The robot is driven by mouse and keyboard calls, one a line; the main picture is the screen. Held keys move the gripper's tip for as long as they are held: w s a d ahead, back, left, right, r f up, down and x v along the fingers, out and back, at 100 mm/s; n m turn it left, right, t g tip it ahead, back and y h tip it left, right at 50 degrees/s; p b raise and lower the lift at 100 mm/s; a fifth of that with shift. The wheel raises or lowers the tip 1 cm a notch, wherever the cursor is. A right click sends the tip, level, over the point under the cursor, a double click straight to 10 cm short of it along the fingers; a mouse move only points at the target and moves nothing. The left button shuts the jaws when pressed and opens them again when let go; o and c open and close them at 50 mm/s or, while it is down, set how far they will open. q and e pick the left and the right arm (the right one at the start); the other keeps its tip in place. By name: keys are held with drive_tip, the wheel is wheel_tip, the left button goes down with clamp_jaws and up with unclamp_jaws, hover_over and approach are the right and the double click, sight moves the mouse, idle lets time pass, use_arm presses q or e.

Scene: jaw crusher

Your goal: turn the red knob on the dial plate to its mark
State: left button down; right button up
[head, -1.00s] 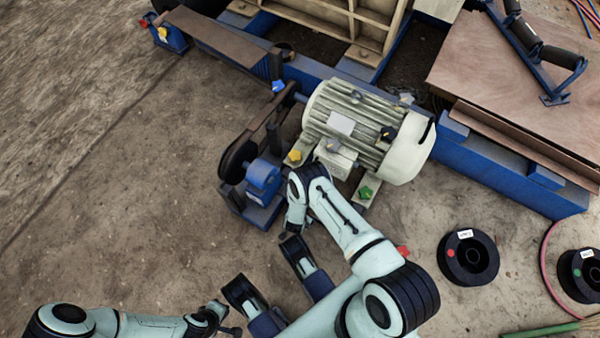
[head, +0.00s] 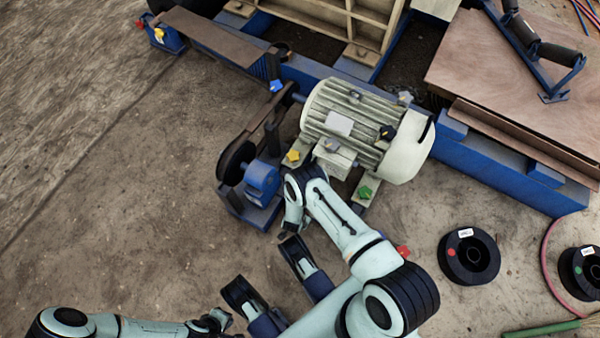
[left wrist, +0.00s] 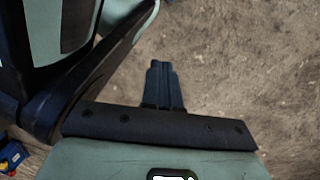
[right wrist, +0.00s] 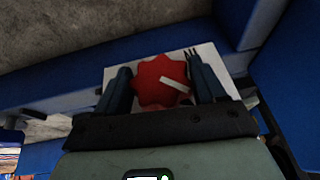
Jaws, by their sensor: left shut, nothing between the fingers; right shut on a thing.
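The red knob (right wrist: 158,82) is lobed and has a white pointer line slanting toward the lower right in the right wrist view. It sits on the pale dial plate (right wrist: 207,60), which has dark marks near its upper right part. My right gripper (right wrist: 162,84) has one finger on each side of the knob and is shut on it. In the head view the right arm hides the knob and plate. My left gripper (left wrist: 163,68) is shut and empty above bare ground; it also shows at the bottom of the head view (head: 232,325).
Blue frame beams (right wrist: 40,88) surround the dial plate. A black spool (head: 469,257) lies on the ground at right. The ground at left is clear.

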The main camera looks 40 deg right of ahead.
drive_tip(key=shift+w+a+g+h+b, duration=0.15)
drive_tip(key=shift+g+h+b, duration=0.15)
drive_tip(key=shift+g+b, duration=0.35)
drive_tip(key=shift+n+g, duration=0.3)
drive_tip(key=shift+g, duration=0.05)
use_arm(q)
drive_tip(key=shift+g, duration=0.6)
drive_tip(key=shift+s+a+f, duration=0.1)
drive_tip(key=shift+s+f, duration=0.2)
drive_tip(key=shift+s, duration=0.3)
drive_tip(key=shift+s+a+f, duration=0.1)
drive_tip(key=shift+s+f, duration=0.2)
drive_tip(key=shift+s, duration=0.3)
drive_tip(key=shift+s+a+f, duration=0.1)
drive_tip(key=shift+s+f, duration=0.2)
drive_tip(key=shift+s, duration=0.3)
use_arm(e)
drive_tip(key=shift+n+g+h, duration=0.4)
drive_tip(key=shift+g+h, duration=0.5)
drive_tip(key=shift+g, duration=0.8)
drive_tip(key=o, duration=1)
drive_tip(key=shift+c, duration=0.2)
